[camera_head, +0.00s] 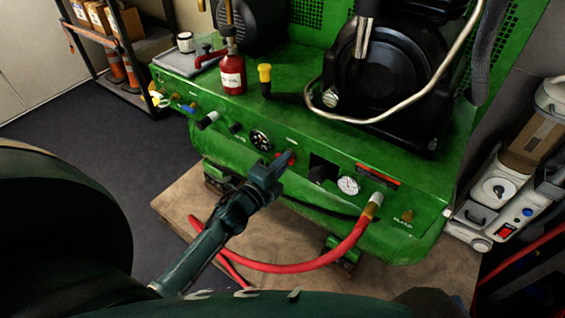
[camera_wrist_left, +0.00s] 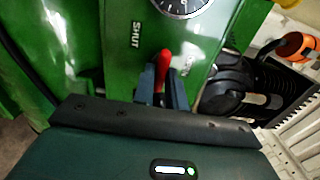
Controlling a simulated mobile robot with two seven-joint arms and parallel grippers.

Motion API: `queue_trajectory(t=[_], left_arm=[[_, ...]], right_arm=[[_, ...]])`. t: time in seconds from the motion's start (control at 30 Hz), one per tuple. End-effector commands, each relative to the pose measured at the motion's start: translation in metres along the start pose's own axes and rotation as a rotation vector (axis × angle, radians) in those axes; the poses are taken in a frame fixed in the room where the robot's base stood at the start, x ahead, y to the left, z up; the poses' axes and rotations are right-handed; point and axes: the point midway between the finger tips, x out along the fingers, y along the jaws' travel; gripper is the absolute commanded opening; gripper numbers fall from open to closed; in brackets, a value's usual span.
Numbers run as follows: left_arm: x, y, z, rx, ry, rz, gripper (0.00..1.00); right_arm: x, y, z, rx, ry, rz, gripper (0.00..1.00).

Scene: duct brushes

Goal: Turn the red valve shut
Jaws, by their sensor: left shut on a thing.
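The red valve (camera_head: 291,157) is a small red lever on the front face of the green machine, between two round gauges in the head view. My left gripper (camera_head: 272,172) reaches it from the front and is shut on it. In the left wrist view the red lever (camera_wrist_left: 164,65) stands between the two fingers of the gripper (camera_wrist_left: 163,85). The word SHUT is printed on the green panel beside the lever. The fingers hide the lever's lower part. My right gripper is not in view.
A red hose (camera_head: 300,267) curves from a brass fitting at the panel's right end, below my left arm. A red bottle (camera_head: 232,75) and a yellow-topped black item (camera_head: 265,80) stand on the machine. A white and tan appliance (camera_head: 515,165) stands at the right.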

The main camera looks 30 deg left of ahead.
Motion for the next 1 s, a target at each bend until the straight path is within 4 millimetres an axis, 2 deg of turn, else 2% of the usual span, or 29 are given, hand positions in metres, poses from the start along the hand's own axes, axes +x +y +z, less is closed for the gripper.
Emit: queue_trajectory(t=[0.03, 0.07, 0.3, 0.53, 0.67, 0.77, 1.0], left_arm=[[0.0, 0.0, 0.0, 0.0, 0.0, 0.0, 0.0], [0.0, 0.0, 0.0, 0.0, 0.0, 0.0, 0.15], [0.0, 0.0, 0.0, -0.001, 0.0, 0.0, 0.34], [-0.001, 0.0, 0.0, -0.002, 0.0, 0.0, 0.34], [-0.011, 0.001, 0.0, -0.003, 0.0, 0.002, 0.34], [-0.027, 0.0, 0.0, -0.003, -0.001, 0.003, 0.34], [-0.082, 0.001, 0.0, -0.004, -0.002, 0.005, 0.34]], right_arm=[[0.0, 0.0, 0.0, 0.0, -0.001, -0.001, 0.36], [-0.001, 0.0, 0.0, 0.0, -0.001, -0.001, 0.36], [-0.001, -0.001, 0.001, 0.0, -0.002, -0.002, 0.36], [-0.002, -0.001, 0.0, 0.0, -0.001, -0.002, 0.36], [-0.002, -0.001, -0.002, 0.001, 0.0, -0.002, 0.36], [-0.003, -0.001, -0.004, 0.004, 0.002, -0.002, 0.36], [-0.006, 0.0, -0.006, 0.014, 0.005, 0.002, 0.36]])
